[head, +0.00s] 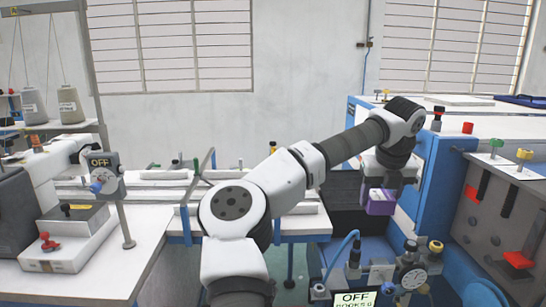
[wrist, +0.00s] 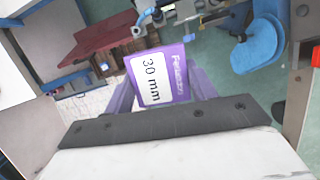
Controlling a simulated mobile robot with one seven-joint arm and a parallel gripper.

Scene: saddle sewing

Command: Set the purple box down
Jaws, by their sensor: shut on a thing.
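The purple box (head: 379,207) hangs under the end of my arm in the head view, beside the blue machine at the right. In the wrist view the purple box (wrist: 158,78) shows a white label reading "30 mm". My gripper (head: 382,192) is shut on the box and holds it in the air. In the wrist view my gripper (wrist: 160,95) has its purple-looking fingers on either side of the box. The fingertips are partly hidden behind the box.
A blue machine (head: 424,180) with knobs and a panel stands close to the right of the box. A white sewing table (head: 110,255) is at the left, with a sewing machine on it. An "OFF" display (head: 354,299) is at the bottom. The wrist view shows a dark red surface (wrist: 103,37) and a blue seat-like thing (wrist: 255,50).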

